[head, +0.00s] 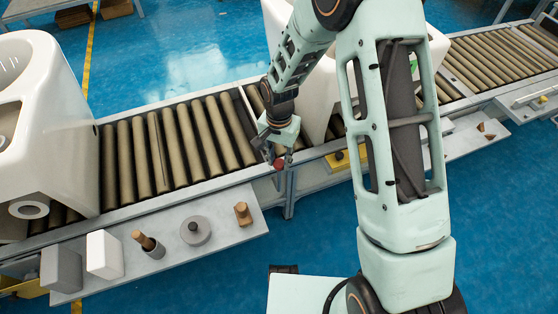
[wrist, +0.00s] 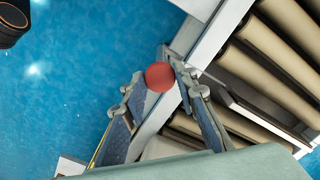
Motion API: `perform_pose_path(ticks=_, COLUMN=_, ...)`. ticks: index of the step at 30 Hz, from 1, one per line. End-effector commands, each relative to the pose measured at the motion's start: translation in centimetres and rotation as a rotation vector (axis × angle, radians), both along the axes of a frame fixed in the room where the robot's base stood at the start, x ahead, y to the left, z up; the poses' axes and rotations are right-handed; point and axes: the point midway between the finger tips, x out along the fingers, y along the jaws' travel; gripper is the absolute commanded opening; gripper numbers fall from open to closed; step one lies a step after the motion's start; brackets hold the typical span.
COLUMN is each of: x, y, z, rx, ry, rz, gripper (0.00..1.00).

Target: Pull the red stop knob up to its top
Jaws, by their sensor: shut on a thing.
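The red stop knob (head: 279,163) is at the front rail of the roller conveyor, low in front of my gripper in the head view. In the wrist view the knob (wrist: 160,76) is a round red ball between the fingertips. My gripper (head: 272,150) reaches down to it from above. In the wrist view my gripper (wrist: 158,85) has its two fingers closed in on either side of the knob, the right finger touching it. The knob's stem and base are hidden, so its height cannot be told.
The conveyor rollers (head: 180,140) run behind the knob. A white toilet (head: 45,110) stands on the left, and another white one is partly behind my arm. A grey shelf (head: 215,235) below holds several small things. Blue floor lies in front.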

Motion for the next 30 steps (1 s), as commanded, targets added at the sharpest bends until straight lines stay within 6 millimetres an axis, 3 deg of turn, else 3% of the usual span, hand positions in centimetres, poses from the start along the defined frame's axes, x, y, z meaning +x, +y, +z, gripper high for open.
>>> perform_pose_path(ticks=3, x=0.2, y=0.1, z=0.4, rx=0.002, ry=-0.005, rz=0.0, gripper=0.0)
perform_pose_path(ticks=4, x=0.2, y=0.1, z=0.4, rx=0.002, ry=-0.005, rz=0.0, gripper=0.28)
perform_pose_path(ticks=9, x=0.2, y=0.1, z=0.3, rx=0.001, ry=-0.004, rz=0.0, gripper=0.44)
perform_pose_path(ticks=20, x=0.2, y=0.1, z=0.7, rx=0.002, ry=-0.005, rz=0.0, gripper=0.44)
perform_pose_path(ticks=30, x=0.3, y=0.1, z=6.8, rx=0.002, ry=-0.008, rz=0.0, gripper=0.44)
